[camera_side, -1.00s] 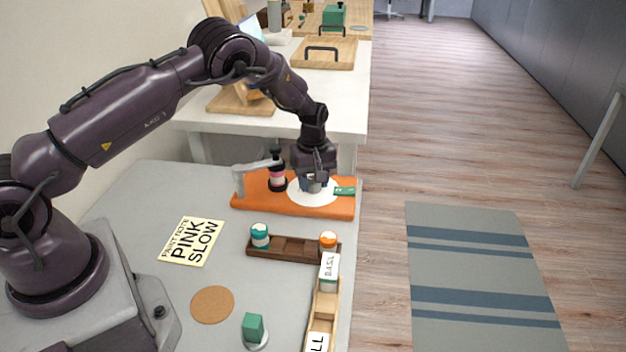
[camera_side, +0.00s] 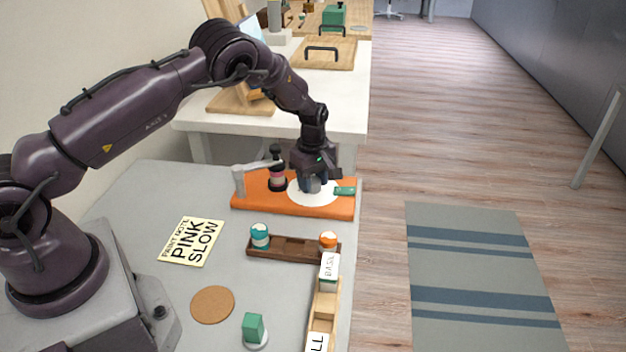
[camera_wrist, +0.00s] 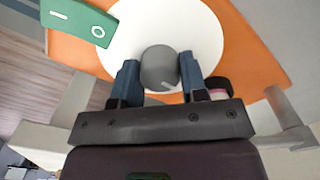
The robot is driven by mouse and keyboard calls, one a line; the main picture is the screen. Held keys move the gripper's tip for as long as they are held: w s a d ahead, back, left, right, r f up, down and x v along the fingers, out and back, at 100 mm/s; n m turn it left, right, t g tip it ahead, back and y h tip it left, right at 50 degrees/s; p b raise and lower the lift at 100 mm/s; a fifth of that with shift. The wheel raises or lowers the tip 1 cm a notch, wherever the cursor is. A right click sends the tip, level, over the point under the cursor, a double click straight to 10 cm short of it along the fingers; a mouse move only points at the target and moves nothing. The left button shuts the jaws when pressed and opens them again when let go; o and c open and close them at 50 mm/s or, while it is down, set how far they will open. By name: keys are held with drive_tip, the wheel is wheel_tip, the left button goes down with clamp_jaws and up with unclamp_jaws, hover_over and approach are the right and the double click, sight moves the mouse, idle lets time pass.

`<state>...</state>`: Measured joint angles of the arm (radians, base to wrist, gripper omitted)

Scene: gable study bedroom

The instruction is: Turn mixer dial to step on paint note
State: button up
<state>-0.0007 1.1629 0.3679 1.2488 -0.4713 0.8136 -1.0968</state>
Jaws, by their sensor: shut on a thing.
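The mixer has an orange base (camera_side: 265,200) with a white round dial face (camera_side: 297,194) on it. My gripper (camera_side: 311,185) points down over this face. In the wrist view, my gripper (camera_wrist: 159,70) is shut on the round grey dial knob (camera_wrist: 158,64), one blue finger on each side. A short pale line on the knob points toward the lower right of that view. No step marks are readable on the white face. The paint note (camera_side: 191,242) lies flat on the table and reads "PINK SLOW". A pink-banded dark bottle (camera_side: 277,180) stands on the base beneath a grey arm (camera_side: 258,166).
A green plate (camera_side: 345,190) with a dash and a circle sits beside the dial face. A brown rack (camera_side: 290,248) holds a teal-topped jar (camera_side: 260,236) and an orange-topped jar (camera_side: 328,241). A cork coaster (camera_side: 212,304) and green block (camera_side: 253,327) are nearer.

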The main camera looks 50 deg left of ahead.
sight(313, 179)
drive_tip(key=o, duration=0.9)
drive_tip(key=shift+o, duration=0.2)
drive_tip(key=shift+r, duration=0.1)
wheel_tip(313, 179, up, 13)
drive_tip(key=s+d+r+m+t, duration=0.2)
drive_tip(key=s+r+m, duration=0.4)
drive_tip(key=s, duration=0.4)
drive_tip(key=s+d+r+m+t, duration=0.1)
drive_tip(key=s+d+r+m, duration=0.4)
drive_tip(key=s, duration=0.5)
drive_tip(key=s+d+r+m+t, duration=0.2)
drive_tip(key=s+d+r+m, duration=0.2)
drive_tip(key=s+r+m, duration=0.3)
drive_tip(key=s+r, duration=0.1)
drive_tip(key=s, duration=0.2)
drive_tip(key=shift+r+t, duration=0.15)
drive_tip(key=shift+t, duration=0.15)
